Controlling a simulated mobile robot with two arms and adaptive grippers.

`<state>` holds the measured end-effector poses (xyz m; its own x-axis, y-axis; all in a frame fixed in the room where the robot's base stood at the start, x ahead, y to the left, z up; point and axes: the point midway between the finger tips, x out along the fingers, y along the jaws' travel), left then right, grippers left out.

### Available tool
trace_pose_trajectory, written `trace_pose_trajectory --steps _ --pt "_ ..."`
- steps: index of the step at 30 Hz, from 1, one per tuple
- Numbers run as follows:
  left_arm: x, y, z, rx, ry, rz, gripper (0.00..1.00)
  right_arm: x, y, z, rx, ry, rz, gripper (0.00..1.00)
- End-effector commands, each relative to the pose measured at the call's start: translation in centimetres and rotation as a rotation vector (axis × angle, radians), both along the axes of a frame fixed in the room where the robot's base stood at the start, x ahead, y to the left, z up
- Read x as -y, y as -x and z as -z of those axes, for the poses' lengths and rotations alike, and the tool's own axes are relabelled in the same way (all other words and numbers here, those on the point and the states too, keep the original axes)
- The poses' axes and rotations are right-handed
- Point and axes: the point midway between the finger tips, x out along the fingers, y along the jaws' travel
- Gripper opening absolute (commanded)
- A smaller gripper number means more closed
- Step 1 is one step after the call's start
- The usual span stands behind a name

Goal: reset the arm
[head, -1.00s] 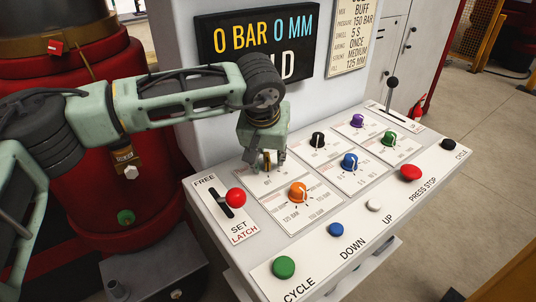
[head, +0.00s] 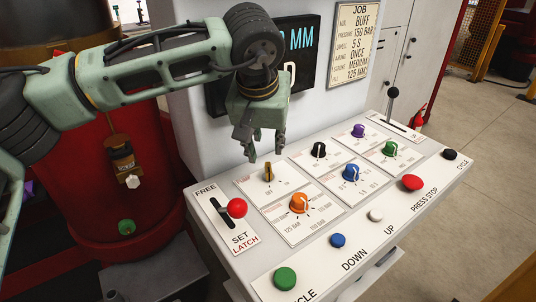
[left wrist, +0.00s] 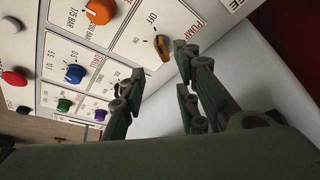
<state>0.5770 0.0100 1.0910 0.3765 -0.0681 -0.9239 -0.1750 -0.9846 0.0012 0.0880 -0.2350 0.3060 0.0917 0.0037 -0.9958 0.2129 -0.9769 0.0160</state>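My left gripper (head: 265,157) is open and empty above the back left of the control panel (head: 213,250). Its two fingers point down, apart from the yellow pump knob (head: 268,172) just below them. In the left wrist view the fingers (left wrist: 150,76) stand wide apart, and the yellow knob (left wrist: 163,46) shows beyond them, next to the words PUMP and OFF. My left arm reaches in from the left across the red press body. My right gripper is not in view.
The panel carries orange (head: 299,203), black (head: 319,150), blue (head: 351,173), green (head: 389,150) and purple (head: 358,131) knobs. A red-knobbed latch lever (head: 237,208) stands at left, a black lever (head: 393,93) at the back. Push buttons line the front. A display (head: 303,60) is partly hidden behind my arm.

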Motion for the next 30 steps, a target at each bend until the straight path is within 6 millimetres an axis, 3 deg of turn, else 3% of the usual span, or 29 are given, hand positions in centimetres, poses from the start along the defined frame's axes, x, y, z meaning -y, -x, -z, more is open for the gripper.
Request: trace_pose_trajectory --steps 5,17,30 --pt "-0.1 0.7 -1.6 0.0 0.001 0.0 0.29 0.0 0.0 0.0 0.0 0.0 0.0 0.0" --pt "-0.1 0.8 -2.2 0.0 0.001 0.0 0.29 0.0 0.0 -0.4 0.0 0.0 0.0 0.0" --pt "-0.1 0.8 -8.9 -0.001 0.001 0.0 0.29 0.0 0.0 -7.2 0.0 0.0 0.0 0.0"
